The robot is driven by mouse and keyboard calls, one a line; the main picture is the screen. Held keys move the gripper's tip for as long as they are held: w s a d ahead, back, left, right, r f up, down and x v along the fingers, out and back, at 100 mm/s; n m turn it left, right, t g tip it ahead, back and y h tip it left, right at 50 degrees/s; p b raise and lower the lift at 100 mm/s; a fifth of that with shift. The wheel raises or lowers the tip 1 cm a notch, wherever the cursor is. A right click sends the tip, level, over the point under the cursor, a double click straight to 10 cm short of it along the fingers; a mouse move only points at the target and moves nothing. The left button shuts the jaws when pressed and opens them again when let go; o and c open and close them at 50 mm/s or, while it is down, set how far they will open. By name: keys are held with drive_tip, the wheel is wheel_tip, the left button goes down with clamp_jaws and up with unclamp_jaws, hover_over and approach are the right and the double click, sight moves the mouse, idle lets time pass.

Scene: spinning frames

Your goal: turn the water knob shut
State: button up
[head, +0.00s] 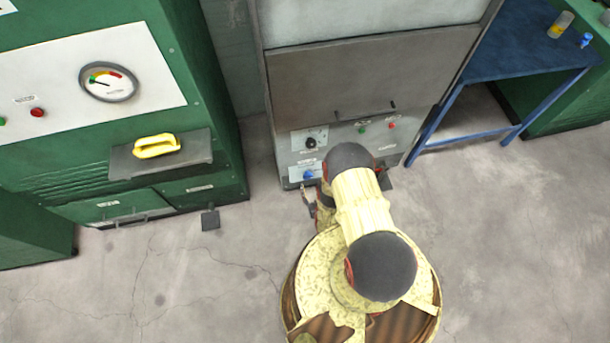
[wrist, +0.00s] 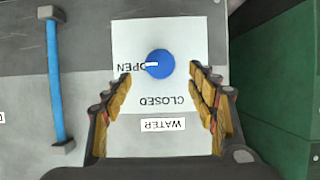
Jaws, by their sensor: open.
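The blue water knob (wrist: 160,64) sits on a white plate (wrist: 190,38) with OPEN and CLOSED lettering, upside down in the wrist view. Its white mark points left in that view, at the word OPEN. A WATER label (wrist: 163,125) is on the plate's side nearer my gripper. The knob also shows in the head view (head: 308,174), low on the grey machine. My gripper (wrist: 166,72) is open, with one finger on each side of the knob and apart from it. In the head view my arm hides most of the gripper.
The grey machine's panel (head: 345,137) also carries a black knob (head: 311,143) and small buttons. A blue bar handle (wrist: 56,80) stands left of the knob in the wrist view. A green cabinet (head: 215,110) and a blue table (head: 520,50) flank the machine.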

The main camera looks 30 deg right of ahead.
sight(308, 178)
drive_tip(key=b+x, duration=0.2)
drive_tip(key=x, duration=0.5)
drive_tip(key=shift+w+d, duration=0.1)
drive_tip(key=shift+w, duration=0.25)
drive_tip(key=shift+c, duration=1.2)
drive_tip(key=c, duration=0.9)
